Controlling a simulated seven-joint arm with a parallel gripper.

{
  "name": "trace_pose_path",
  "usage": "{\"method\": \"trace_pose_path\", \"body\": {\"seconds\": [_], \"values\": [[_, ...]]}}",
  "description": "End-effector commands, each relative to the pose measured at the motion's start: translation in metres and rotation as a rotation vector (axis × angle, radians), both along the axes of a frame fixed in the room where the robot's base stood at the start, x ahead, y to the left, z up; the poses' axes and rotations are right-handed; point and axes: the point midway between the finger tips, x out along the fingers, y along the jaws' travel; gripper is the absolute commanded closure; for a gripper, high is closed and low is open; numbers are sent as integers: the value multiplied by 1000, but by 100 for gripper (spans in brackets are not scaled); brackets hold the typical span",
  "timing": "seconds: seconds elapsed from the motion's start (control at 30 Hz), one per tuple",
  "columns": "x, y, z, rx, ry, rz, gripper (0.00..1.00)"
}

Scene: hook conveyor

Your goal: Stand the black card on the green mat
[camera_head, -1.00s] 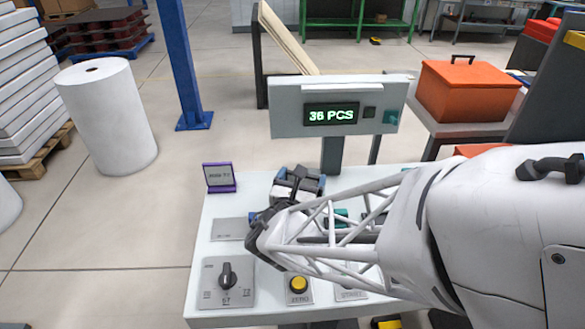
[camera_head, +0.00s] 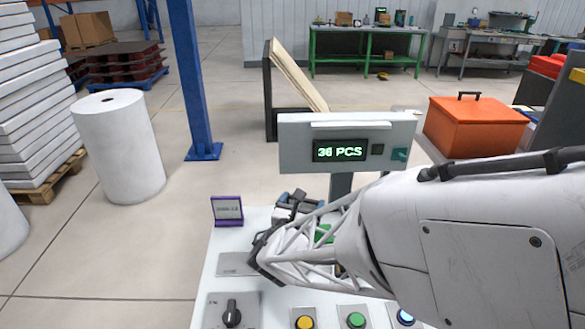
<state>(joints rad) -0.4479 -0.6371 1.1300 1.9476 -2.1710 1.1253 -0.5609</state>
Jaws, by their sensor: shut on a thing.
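My gripper (camera_head: 292,204) is over the white table, just right of the purple-framed stand, and is seen from behind with its fingertips mostly hidden. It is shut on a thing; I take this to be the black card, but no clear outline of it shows. A bright green patch (camera_head: 323,233) shows through the lattice of my arm and may be part of the green mat. The rest of the mat is hidden by my arm.
The purple-framed stand (camera_head: 227,210) is on the white table (camera_head: 222,250) at left. A display reading 36 PCS (camera_head: 340,151) rises behind my gripper. A rotary knob (camera_head: 232,312), a yellow button (camera_head: 305,322) and a green button (camera_head: 356,320) line the front.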

Motion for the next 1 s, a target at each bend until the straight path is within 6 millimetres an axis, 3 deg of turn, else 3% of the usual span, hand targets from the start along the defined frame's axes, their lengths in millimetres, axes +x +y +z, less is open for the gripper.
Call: {"method": "trace_pose_path", "body": {"seconds": [0.23,0.7,0.73,0.8,1.0], "values": [[0,0,-23,0,-1,-1,50],[0,0,-28,-1,0,0,50],[0,0,-28,-1,0,0,7],[0,0,-28,0,0,0,0],[0,0,-27,0,0,0,0]]}}
